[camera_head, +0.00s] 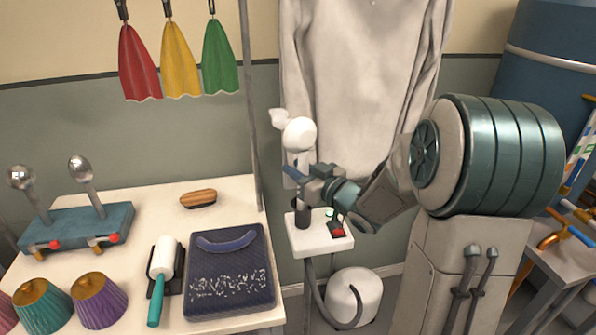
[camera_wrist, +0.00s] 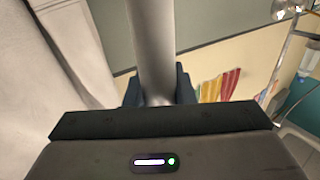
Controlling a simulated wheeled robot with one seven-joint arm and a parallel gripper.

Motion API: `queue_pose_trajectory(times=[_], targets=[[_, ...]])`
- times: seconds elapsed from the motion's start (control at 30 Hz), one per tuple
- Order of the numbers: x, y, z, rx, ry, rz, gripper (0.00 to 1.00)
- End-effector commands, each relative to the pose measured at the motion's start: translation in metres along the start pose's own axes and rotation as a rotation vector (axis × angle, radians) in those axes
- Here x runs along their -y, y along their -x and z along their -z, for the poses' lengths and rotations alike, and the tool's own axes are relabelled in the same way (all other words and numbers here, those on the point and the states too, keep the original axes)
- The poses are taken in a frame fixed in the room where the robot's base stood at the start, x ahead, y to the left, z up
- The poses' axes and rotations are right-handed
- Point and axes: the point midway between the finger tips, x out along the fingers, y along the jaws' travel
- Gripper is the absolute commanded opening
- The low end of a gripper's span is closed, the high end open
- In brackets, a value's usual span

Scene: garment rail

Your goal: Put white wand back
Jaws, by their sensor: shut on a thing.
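The white wand (camera_head: 299,133) is upright in the head view, its rounded white head and nozzle at the top. My gripper (camera_head: 305,176) is shut on its handle below the head. In the wrist view the wand (camera_wrist: 152,45) is a pale grey shaft between the dark fingers of my gripper (camera_wrist: 158,92). A white stand (camera_head: 318,240) with a dark cup-shaped holder (camera_head: 302,214) is just below my gripper. The wand's lower end lines up with the holder in the head view; I cannot tell whether it is inside it.
A pale garment (camera_head: 360,85) hangs close behind the wand. A grey upright pole (camera_head: 250,110) is to the left. The table at left holds a dark blue pad (camera_head: 230,275), a lint roller (camera_head: 162,262) and a brush (camera_head: 198,198). A white tank (camera_head: 352,298) stands below the stand.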

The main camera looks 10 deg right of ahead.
Motion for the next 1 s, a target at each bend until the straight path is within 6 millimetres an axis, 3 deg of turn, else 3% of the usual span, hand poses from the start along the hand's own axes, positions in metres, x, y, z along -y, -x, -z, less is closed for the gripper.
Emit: queue_pose_trajectory(times=[0.37,0.4,0.47,0.87,1.0], targets=[[0.000,0.000,-0.004,-0.003,0.002,0.001,0.00],[0.000,0.000,-0.004,-0.001,0.001,0.000,0.28],[0.000,0.000,-0.004,0.000,0.001,0.000,0.45],[0.000,0.002,0.001,0.000,0.001,0.000,0.45],[-0.001,0.026,-0.001,0.000,0.002,-0.003,0.45]])
